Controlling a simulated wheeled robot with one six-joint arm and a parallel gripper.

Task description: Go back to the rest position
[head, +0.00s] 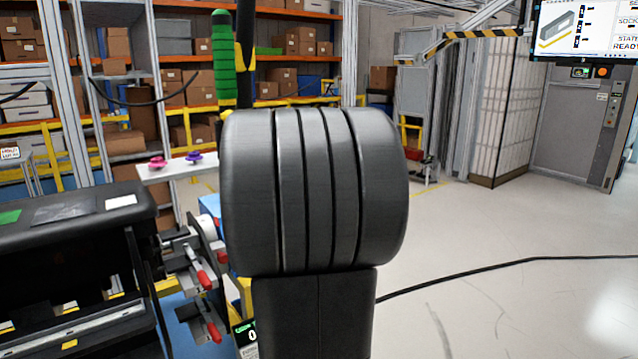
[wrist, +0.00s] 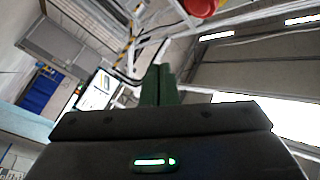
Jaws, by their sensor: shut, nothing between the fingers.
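My gripper (wrist: 159,86) shows in the wrist view, its two dark green fingers together with nothing between them. It points up toward the ceiling and upper walls, clear of any object. In the head view my own dark arm link fills the middle and hides what lies behind it; the gripper itself is not seen there. The black dashboard module (head: 75,213) is at the left of the head view, apart from the arm link in the picture. Its right end is by red-handled clamps (head: 203,278).
A white shelf (head: 178,170) holds a pink and a purple knob. Racks with cardboard boxes stand behind. A screen (head: 585,28) hangs at the upper right. A black cable (head: 500,266) crosses the open floor at right. A red round thing (wrist: 201,7) is at the wrist view's top.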

